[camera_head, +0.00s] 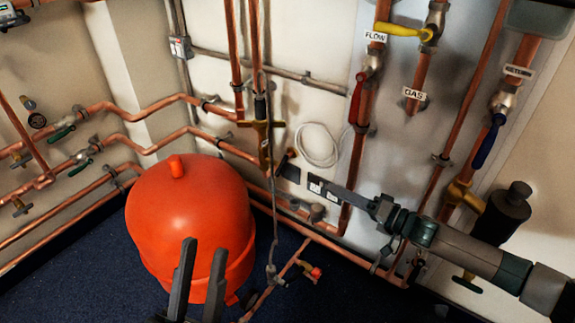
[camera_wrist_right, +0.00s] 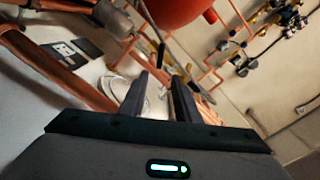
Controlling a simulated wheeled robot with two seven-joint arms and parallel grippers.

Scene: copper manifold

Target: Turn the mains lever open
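I cannot read a mains label on any lever. In the head view a red lever (camera_head: 356,98) hangs below the FLOW label, a yellow lever (camera_head: 400,30) lies sideways above the GAS label, and a blue lever (camera_head: 488,142) hangs tilted below the RETURN label. A small dark handle (camera_head: 284,161) sits low by the wall. My right gripper (camera_head: 328,188) reaches in from the right near the wall switches; in its wrist view the fingers (camera_wrist_right: 160,78) are apart with nothing between them. My left gripper (camera_head: 203,246) is open and empty in front of the red vessel.
A large orange-red vessel (camera_head: 188,205) stands on the dark blue floor (camera_head: 60,283). Copper pipes (camera_head: 150,105) with green-handled valves (camera_head: 62,132) run along the left wall. A white cable coil (camera_head: 318,146) hangs near my right fingers. A small red knob (camera_head: 316,272) sits low on pipework.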

